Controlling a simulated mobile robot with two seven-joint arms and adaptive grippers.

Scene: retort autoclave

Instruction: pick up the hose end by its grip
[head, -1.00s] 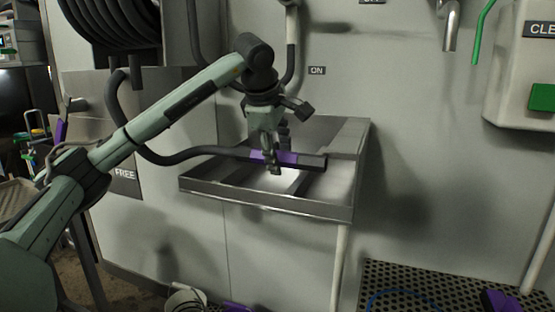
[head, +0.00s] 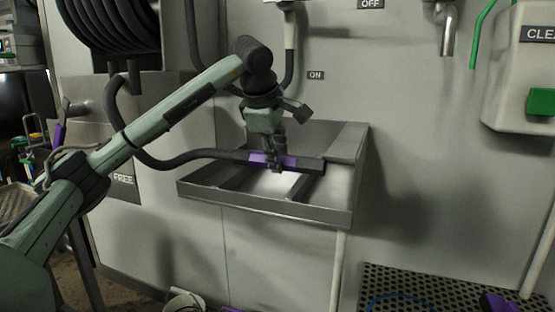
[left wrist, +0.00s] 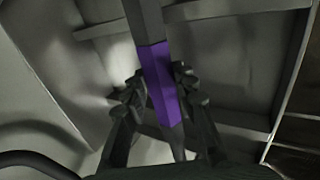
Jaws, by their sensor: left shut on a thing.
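The hose end (head: 310,163) is a dark bar with a purple grip (head: 258,158), lying across the top of a metal sink tray (head: 270,207). The black hose (head: 175,160) runs from its left end toward the wall reel. My left gripper (head: 275,165) points down from above and is shut on the purple grip. In the left wrist view the purple grip (left wrist: 160,85) lies between my two fingers, with the dark bar running on beyond it. The fingers hide part of the grip in the head view. My right gripper is not in view.
A hose reel (head: 110,35) hangs on the wall at upper left. A white box with a green button (head: 541,102) is at right. A perforated black mat (head: 415,287) lies at lower right. The wall right of the tray is clear.

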